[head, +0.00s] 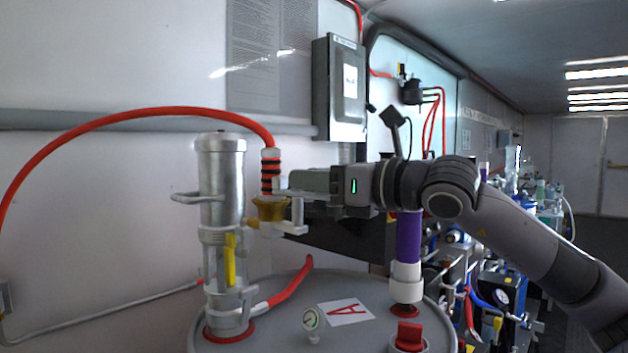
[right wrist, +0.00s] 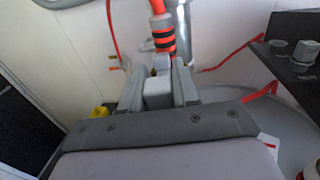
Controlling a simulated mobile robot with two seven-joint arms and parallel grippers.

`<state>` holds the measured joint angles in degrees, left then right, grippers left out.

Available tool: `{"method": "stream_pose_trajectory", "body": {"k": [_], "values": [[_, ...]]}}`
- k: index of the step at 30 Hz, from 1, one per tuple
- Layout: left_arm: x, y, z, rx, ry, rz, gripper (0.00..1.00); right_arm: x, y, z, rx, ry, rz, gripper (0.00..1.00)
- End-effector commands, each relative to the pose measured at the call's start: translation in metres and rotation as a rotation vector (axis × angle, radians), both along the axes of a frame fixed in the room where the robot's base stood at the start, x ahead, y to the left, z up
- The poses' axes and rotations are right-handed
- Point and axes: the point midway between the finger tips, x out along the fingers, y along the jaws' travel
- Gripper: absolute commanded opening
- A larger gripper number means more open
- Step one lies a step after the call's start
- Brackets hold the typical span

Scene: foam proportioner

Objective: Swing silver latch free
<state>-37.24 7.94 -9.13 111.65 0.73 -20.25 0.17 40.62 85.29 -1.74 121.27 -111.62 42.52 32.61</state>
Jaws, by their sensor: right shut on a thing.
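My right gripper (head: 284,208) reaches in from the right, level with the brass coupling (head: 268,209) under the black-and-red banded hose end (head: 270,172). Its jaws are shut on a small pale silver piece at the coupling, which looks like the silver latch; the fingers hide most of it. In the right wrist view the gripper's fingers (right wrist: 160,80) point at the banded hose end (right wrist: 163,35), with a pale grey block (right wrist: 157,93) between them. The tall silver cylinder (head: 222,180) stands just left of the coupling. My left gripper is not in view.
A red hose (head: 120,122) arches from the left into the banded end. A grey box (head: 340,88) hangs on the wall behind.

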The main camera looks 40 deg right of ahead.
Motion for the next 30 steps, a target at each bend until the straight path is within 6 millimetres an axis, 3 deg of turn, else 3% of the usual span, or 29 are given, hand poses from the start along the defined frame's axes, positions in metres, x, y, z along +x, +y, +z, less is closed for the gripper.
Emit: {"method": "stream_pose_trajectory", "body": {"k": [17,23,30], "values": [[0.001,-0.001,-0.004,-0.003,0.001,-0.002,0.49,0.004,-0.010,0.002,0.009,-0.003,0.287,0.00],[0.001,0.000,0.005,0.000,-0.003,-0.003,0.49,0.006,-0.013,0.004,0.010,-0.003,0.414,0.00],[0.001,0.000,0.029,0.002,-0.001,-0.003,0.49,0.010,-0.018,0.008,0.011,-0.003,0.607,0.00]]}}
